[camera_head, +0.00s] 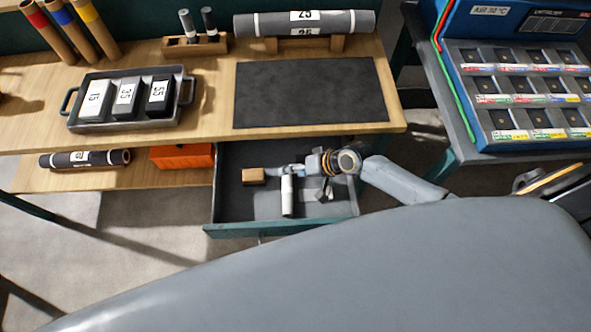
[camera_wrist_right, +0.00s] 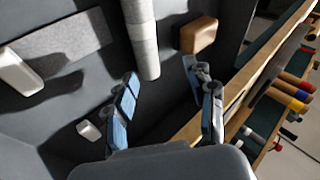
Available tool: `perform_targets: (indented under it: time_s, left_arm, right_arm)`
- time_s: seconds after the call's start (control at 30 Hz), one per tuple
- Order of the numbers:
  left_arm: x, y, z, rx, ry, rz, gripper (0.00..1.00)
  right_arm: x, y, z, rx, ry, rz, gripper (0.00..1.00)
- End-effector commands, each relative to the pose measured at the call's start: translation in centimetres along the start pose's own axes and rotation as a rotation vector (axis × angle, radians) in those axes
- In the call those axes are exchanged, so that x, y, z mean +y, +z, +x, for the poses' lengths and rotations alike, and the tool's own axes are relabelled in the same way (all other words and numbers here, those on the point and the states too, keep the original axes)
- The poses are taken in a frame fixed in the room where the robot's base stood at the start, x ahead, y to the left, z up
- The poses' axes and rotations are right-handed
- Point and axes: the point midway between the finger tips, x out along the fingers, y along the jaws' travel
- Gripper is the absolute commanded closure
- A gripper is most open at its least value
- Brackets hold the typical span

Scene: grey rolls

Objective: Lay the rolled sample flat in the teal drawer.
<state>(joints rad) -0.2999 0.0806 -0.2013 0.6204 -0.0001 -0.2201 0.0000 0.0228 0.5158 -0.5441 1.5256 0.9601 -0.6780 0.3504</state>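The teal drawer (camera_head: 270,230) is pulled out below the bench, with a dark grey inside. A pale grey and white roll (camera_head: 288,197) is inside it, apparently lying on the floor; it also shows in the right wrist view (camera_wrist_right: 142,38), running out of the top edge. My right gripper (camera_head: 290,169) reaches into the drawer from the right. In the right wrist view its fingers (camera_wrist_right: 160,74) stand apart, with the roll's near end between and beyond their tips. I cannot tell whether they touch it. My left gripper is not in view.
A wooden block (camera_head: 253,176) lies left of the roll. The wrist view shows a white piece (camera_wrist_right: 20,72) and a light grey patch (camera_wrist_right: 62,48) in the drawer. An orange box (camera_head: 182,156) and a dark roll (camera_head: 85,159) rest on the lower shelf. A dark mat (camera_head: 310,92) lies bare on the bench.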

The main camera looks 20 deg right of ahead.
Motion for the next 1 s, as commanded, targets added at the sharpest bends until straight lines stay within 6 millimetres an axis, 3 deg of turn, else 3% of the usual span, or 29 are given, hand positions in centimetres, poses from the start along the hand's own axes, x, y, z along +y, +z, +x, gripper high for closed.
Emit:
perform_targets:
  time_s: [0.27, 0.37, 0.7, 1.0]
  left_arm:
    - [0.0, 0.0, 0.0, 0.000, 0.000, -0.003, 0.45]
    - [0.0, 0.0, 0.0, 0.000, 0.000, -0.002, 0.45]
    - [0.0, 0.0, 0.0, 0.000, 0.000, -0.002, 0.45]
    - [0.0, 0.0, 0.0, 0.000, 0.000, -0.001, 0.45]
  right_arm:
    - [0.1, 0.0, -0.6, 0.000, 0.002, -0.001, 0.45]
    - [0.1, 0.0, -1.9, -0.001, 0.002, -0.002, 0.45]
    - [0.1, 0.1, -9.0, -0.001, 0.003, -0.004, 0.45]
    - [0.0, 0.0, -11.9, 0.000, 0.001, -0.001, 0.45]
